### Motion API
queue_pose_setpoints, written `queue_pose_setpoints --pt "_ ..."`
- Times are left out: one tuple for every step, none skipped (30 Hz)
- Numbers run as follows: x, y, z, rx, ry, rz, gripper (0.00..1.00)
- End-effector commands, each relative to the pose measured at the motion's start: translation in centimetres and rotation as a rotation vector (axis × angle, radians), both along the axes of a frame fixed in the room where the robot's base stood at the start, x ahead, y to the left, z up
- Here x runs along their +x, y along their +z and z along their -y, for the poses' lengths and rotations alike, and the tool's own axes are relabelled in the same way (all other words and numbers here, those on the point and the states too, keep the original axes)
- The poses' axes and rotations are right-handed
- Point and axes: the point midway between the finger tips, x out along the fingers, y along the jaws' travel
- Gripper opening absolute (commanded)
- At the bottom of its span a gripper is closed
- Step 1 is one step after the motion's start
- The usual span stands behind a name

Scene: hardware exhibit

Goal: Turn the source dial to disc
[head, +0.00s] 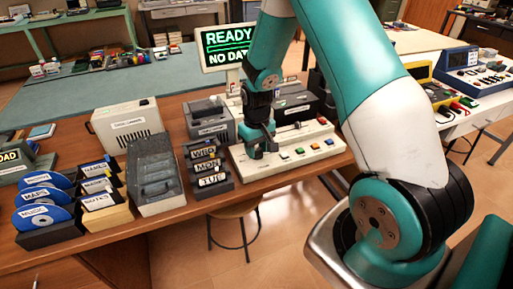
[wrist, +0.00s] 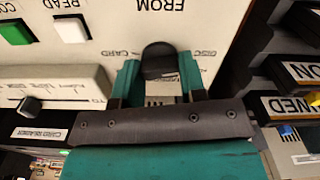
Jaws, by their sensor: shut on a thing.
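The source dial (wrist: 158,56) is a black knob on the cream console panel (wrist: 95,12), seen upside down in the wrist view. The word FROM is on the panel beyond it, CARD is printed on its left and DISC on its right. My gripper (wrist: 159,74) is shut on the dial, with one teal finger on each side. I cannot tell which word the dial points to. In the head view my gripper (head: 258,147) is down at the left end of the console (head: 290,155), and it hides the dial.
A screen (head: 228,47) behind the console reads READY and NO DATA. Labelled black trays (head: 207,165), a grey card box (head: 153,172) and blue discs (head: 42,197) stand to the left.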

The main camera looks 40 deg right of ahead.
Motion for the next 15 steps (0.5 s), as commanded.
queue_pose_setpoints --pt "0.14 0.11 0.03 -0.001 0.001 0.005 0.45" --pt "0.14 0.11 0.03 -0.001 0.001 0.005 0.52" --pt "0.13 0.1 0.03 -0.001 0.001 0.004 0.61" --pt "0.12 0.09 0.03 -0.001 0.001 0.004 0.64" --pt "0.11 0.09 0.03 0.0 0.001 0.004 0.64" --pt "0.1 0.07 0.02 0.0 0.001 0.003 0.64" --pt "0.09 0.07 0.02 0.0 0.001 0.003 0.64" --pt "0.08 0.06 0.02 0.0 0.0 0.003 0.64" --pt "0.07 0.05 0.02 0.0 0.0 0.003 0.64" --pt "0.07 0.05 0.02 0.0 0.0 0.002 0.64" --pt "0.06 0.05 0.02 0.0 0.0 0.002 0.64" --pt "0.07 0.12 0.02 0.0 0.0 0.003 0.64" --pt "0.08 0.22 0.02 0.0 0.0 0.003 0.64" --pt "0.1 0.4 0.02 0.0 0.0 0.004 0.64" --pt "0.13 0.74 0.03 0.0 0.0 0.005 0.64"
